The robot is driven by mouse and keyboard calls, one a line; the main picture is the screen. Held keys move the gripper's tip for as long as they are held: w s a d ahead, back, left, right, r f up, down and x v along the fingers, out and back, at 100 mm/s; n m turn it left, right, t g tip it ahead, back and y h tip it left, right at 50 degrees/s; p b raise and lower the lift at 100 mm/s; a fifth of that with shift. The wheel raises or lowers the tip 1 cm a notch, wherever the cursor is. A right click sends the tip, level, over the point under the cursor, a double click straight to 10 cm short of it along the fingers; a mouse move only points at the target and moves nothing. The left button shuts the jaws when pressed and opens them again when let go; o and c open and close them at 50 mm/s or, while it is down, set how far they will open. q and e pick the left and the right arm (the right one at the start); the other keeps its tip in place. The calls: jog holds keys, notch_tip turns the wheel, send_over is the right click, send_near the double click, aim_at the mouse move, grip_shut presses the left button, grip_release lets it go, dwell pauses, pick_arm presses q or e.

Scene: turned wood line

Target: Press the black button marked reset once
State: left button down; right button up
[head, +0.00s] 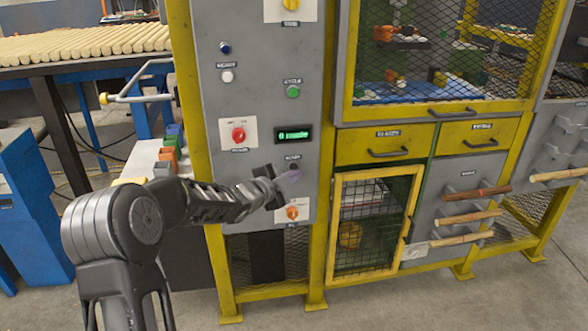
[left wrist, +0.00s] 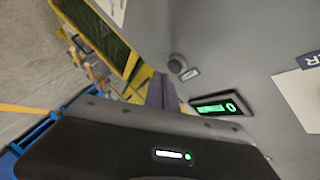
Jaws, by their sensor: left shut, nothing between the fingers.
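The black button (head: 293,166) is on the grey control panel (head: 255,100), under a small label and below the green display. In the left wrist view the round dark button (left wrist: 177,64) sticks out from the panel beside its small label. My left gripper (head: 294,176) is shut and empty, with its purple-grey fingertips at the button's lower edge in the head view. In the left wrist view the fingers (left wrist: 162,92) end just beside the button. I cannot tell whether they touch it. My right gripper is not in view.
The "0 made" display (head: 293,134) sits above the button, a red knob (head: 239,134) to its left and an orange knob (head: 292,213) below. A green button (head: 293,91) is higher up. A yellow-framed mesh cabinet (head: 375,220) stands to the right.

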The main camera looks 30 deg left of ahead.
pick_arm(q)
jog(key=s+d+b, duration=0.1)
jog(key=s, duration=0.1)
jog(key=s+d+b, duration=0.2)
jog(key=shift+b, duration=0.3)
dwell(0.8)
